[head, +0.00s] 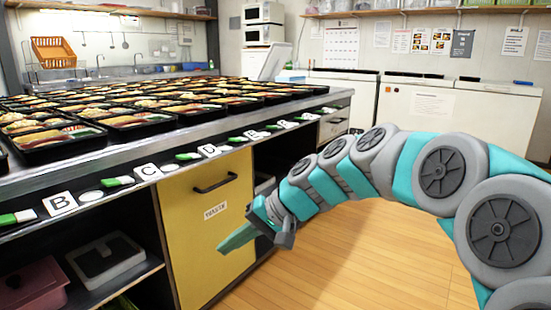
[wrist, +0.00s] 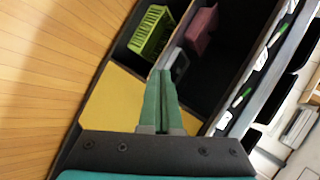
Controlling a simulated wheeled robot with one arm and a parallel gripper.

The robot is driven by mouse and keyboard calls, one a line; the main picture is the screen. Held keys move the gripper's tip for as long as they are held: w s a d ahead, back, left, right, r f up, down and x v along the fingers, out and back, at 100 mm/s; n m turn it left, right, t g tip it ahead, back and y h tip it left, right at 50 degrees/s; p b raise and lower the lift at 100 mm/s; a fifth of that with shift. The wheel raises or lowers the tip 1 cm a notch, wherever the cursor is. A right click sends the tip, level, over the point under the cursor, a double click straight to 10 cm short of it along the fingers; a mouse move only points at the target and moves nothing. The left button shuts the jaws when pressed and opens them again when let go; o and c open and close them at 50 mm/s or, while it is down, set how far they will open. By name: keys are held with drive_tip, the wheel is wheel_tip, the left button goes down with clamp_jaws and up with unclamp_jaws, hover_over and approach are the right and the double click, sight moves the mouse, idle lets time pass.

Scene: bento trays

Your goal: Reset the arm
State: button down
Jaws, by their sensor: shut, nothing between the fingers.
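My gripper (head: 238,238) is at the end of my grey and teal arm, in front of the counter's yellow door in the head view. Its green fingers are together, with nothing between them. In the wrist view my gripper (wrist: 161,75) also shows its two fingers side by side, pointing toward the open shelves. The yellow door (head: 190,250) has a dark handle and a small label. It also shows beside the fingers in the wrist view (wrist: 115,107).
Many filled black bento trays (head: 140,125) cover the counter top. Lettered cards (head: 60,203) line its edge. Open shelves hold a pink bin (head: 30,285) and a white box (head: 105,258); a green basket (wrist: 152,32) shows in the wrist view. The wooden floor (head: 350,265) is clear. White cabinets (head: 430,110) stand behind.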

drive_tip(key=s+d+f+h+p, duration=0.1)
drive_tip(key=s+d+f+h, duration=0.2)
drive_tip(key=s+d, duration=0.5)
drive_tip(key=s+d+f+g+h+p, duration=0.1)
drive_tip(key=s+d+f+h, duration=0.2)
drive_tip(key=s+d, duration=0.5)
drive_tip(key=s+d+f+g+h+p, duration=0.1)
drive_tip(key=s+d+f+h, duration=0.2)
drive_tip(key=s, duration=1)
drive_tip(key=d+f, duration=0.2)
drive_tip(key=d, duration=0.3)
drive_tip(key=shift+h, duration=0.4)
